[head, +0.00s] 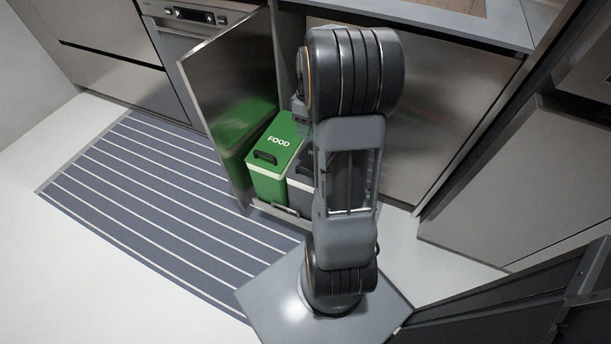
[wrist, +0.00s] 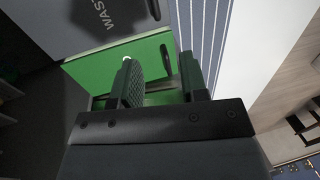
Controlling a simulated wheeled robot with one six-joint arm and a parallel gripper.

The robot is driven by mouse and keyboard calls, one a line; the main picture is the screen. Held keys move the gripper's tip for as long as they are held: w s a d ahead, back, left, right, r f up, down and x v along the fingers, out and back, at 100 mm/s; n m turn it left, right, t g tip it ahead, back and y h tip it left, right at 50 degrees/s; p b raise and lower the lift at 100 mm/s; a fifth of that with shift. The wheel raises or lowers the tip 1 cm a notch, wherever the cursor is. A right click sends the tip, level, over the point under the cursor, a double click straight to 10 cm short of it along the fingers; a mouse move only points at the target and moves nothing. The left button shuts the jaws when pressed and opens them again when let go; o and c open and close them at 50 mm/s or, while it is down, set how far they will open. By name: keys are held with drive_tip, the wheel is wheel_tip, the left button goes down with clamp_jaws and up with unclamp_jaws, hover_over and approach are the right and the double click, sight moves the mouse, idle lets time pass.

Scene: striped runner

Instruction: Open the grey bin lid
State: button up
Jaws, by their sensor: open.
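The grey bin (head: 300,197) stands to the right of the green bin, and my arm covers much of it in the head view. In the wrist view its grey lid (wrist: 70,22) shows at the upper left with part of the word "WASTE" and a dark handle (wrist: 153,9) at its edge. The lid looks shut. My gripper (wrist: 162,72) is open and empty, with its fingers over the green bin lid (wrist: 112,72), beside the grey lid. Whether the fingers touch anything I cannot tell. In the head view the fingers are hidden behind my arm.
The green bin (head: 268,180), marked FOOD, is shut, with a black handle. An open steel door (head: 230,85) stands upright left of the bins. A worktop (head: 440,12) overhangs behind. The striped runner (head: 150,190) on the left floor is clear.

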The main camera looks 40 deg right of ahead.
sight(305, 168)
drive_tip(key=f+b, duration=0.2)
drive_tip(key=f, duration=0.3)
drive_tip(key=s+a+f+b, duration=0.1)
drive_tip(key=f+b, duration=0.1)
drive_tip(key=f, duration=0.3)
drive_tip(key=f+b, duration=0.1)
drive_tip(key=f, duration=0.4)
drive_tip(key=shift+s+a+f+b, duration=0.15)
drive_tip(key=shift+a+b, duration=0.1)
drive_tip(key=shift+b, duration=0.15)
clamp_jaws()
